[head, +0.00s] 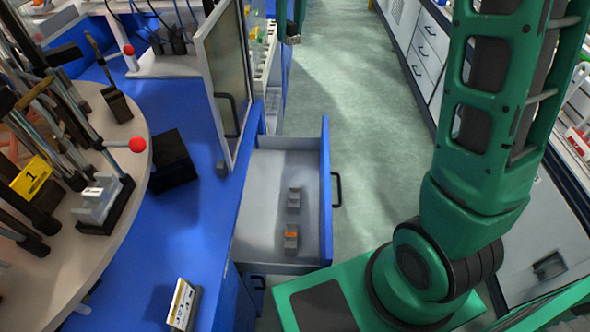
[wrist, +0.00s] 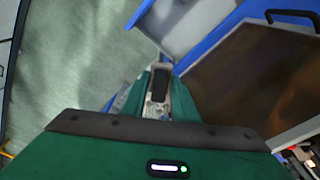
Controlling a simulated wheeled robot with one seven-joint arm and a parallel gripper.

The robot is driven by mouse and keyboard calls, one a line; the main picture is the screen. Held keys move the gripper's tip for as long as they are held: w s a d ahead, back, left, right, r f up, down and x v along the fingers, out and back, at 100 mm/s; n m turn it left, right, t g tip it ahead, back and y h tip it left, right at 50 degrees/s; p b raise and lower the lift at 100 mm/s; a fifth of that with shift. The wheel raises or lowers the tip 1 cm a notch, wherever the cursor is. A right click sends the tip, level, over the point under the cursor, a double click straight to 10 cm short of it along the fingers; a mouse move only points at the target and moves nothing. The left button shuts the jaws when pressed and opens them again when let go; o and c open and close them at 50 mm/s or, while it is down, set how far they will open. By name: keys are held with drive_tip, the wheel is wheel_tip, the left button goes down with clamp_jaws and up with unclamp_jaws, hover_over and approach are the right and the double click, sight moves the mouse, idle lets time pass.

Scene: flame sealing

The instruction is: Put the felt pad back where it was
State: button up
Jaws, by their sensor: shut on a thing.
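My gripper (wrist: 158,100) is shut on a small dark grey piece, which I take to be the felt pad (wrist: 160,82), in the wrist view. In the head view my gripper (head: 292,39) hangs at the top, beyond the open door and drawer, with a small grey tip; the pad cannot be made out there. The open drawer (head: 265,170) is pale inside with a blue front. The drawer seems to show in part in the wrist view (wrist: 190,25).
A framed door (head: 225,65) stands open beside the drawer. A blue bench (head: 200,215) at left carries a round pale table (head: 115,185) with tools, a black block (head: 173,160) and a small sign (head: 182,303). The green floor (head: 370,120) right of the drawer is clear.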

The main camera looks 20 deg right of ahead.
drive_tip(key=s+f+m, duration=0.1)
drive_tip(key=f+m, duration=0.1)
drive_tip(key=f, duration=1.1)
drive_tip(key=s+f+m, duration=0.2)
drive_tip(key=f, duration=1)
drive_tip(key=s+f+m+h, duration=0.1)
drive_tip(key=s+f+m, duration=0.1)
drive_tip(key=f, duration=1.1)
drive_tip(key=shift+s+f+m, duration=0.2)
drive_tip(key=shift+f+m, duration=0.1)
drive_tip(key=shift+m, duration=0.2)
drive_tip(key=shift+f, duration=2.55)
drive_tip(key=o, duration=1)
drive_tip(key=shift+f, duration=0.1)
